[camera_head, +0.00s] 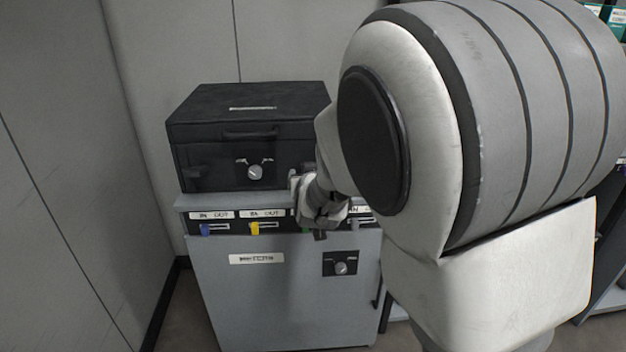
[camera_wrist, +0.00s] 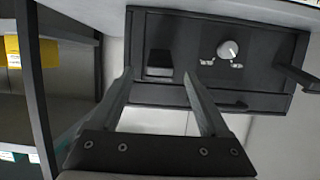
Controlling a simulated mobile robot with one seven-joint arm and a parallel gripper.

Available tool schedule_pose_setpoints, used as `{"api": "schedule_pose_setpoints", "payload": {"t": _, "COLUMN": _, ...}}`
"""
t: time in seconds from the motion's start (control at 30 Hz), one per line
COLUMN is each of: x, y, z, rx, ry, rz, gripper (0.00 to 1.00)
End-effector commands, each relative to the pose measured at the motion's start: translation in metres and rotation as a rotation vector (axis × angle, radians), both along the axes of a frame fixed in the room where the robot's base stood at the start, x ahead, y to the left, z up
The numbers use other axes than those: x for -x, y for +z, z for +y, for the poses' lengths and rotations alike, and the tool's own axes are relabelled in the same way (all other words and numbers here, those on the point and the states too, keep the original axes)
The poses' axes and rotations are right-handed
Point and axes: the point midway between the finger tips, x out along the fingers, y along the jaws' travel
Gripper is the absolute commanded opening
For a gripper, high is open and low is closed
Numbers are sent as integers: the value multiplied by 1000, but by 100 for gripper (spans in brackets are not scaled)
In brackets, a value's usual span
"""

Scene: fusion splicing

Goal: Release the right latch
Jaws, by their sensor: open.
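A black case (camera_head: 245,110) stands on a grey cabinet, with a dial (camera_head: 255,172) on its front. Its left latch (camera_head: 195,174) shows in the head view. My arm hides the right end of the front there. The wrist view shows the case upside down, so the right latch (camera_wrist: 160,62) is left of the dial (camera_wrist: 228,50). My gripper (camera_wrist: 158,76) is open, its two fingers pointing at the case front, one on each side of that latch in the picture. I cannot tell whether they touch it. In the head view my gripper is mostly hidden behind my arm.
The grey cabinet (camera_head: 285,285) has a row of labelled slots with blue (camera_head: 206,229) and yellow (camera_head: 254,228) tabs below the case. A handle (camera_head: 250,133) crosses the upper case front.

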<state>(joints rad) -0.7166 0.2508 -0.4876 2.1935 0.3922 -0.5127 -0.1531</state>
Motion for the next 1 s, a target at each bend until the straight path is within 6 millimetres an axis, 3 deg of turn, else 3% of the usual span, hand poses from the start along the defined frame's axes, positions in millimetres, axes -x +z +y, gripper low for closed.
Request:
{"api": "schedule_pose_setpoints", "payload": {"t": 0.1, "x": 27, "y": 15, "z": 1, "rx": -4, "ry": 3, "rz": 0, "gripper": 80}}
{"api": "schedule_pose_setpoints", "payload": {"t": 0.5, "x": 108, "y": 40, "z": 1, "rx": -2, "ry": 3, "rz": 0, "gripper": 80}}
{"api": "schedule_pose_setpoints", "payload": {"t": 0.7, "x": 124, "y": 44, "z": 0, "rx": -1, "ry": 1, "rz": 0, "gripper": 80}}
{"api": "schedule_pose_setpoints", "payload": {"t": 1.0, "x": 127, "y": 44, "z": 0, "rx": 0, "ry": 0, "rz": 0, "gripper": 80}}
